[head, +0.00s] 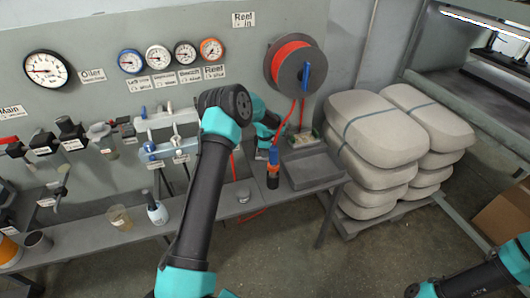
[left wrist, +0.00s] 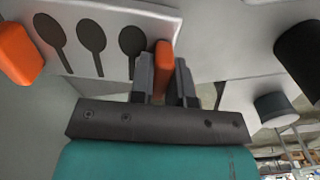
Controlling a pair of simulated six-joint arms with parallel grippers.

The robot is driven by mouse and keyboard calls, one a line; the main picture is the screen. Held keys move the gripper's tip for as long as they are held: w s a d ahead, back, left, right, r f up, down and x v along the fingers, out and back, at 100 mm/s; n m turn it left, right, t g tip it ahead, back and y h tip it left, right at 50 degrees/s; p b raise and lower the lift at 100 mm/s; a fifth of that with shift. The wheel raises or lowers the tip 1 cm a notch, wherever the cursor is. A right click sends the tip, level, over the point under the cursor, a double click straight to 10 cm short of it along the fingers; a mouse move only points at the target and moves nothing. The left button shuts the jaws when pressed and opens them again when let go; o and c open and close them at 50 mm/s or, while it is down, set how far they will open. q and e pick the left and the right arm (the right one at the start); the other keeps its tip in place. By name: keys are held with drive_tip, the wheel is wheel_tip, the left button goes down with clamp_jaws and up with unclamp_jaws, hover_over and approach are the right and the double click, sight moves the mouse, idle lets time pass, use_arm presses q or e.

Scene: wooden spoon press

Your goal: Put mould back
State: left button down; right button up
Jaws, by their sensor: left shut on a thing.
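In the left wrist view, a pale plate (left wrist: 102,12) with several dark spoon shapes, which looks like the mould, has orange grips. One orange grip (left wrist: 18,55) is at the far left. My left gripper (left wrist: 164,72) is shut on another orange grip (left wrist: 164,55) at the plate's edge. In the head view my left gripper (head: 262,152) is partly hidden by my arm, close to the bench at the wall, and the mould cannot be made out there. My right gripper is out of the picture.
A grey tray (head: 312,170) is on the bench. Stacked sacks (head: 377,128) stand to the right. Cups and a bottle (head: 156,210) line the bench at left.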

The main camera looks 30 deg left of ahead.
use_arm(q)
drive_tip(key=c, duration=1.1)
unclamp_jaws()
drive_tip(key=shift+r, duration=3.85)
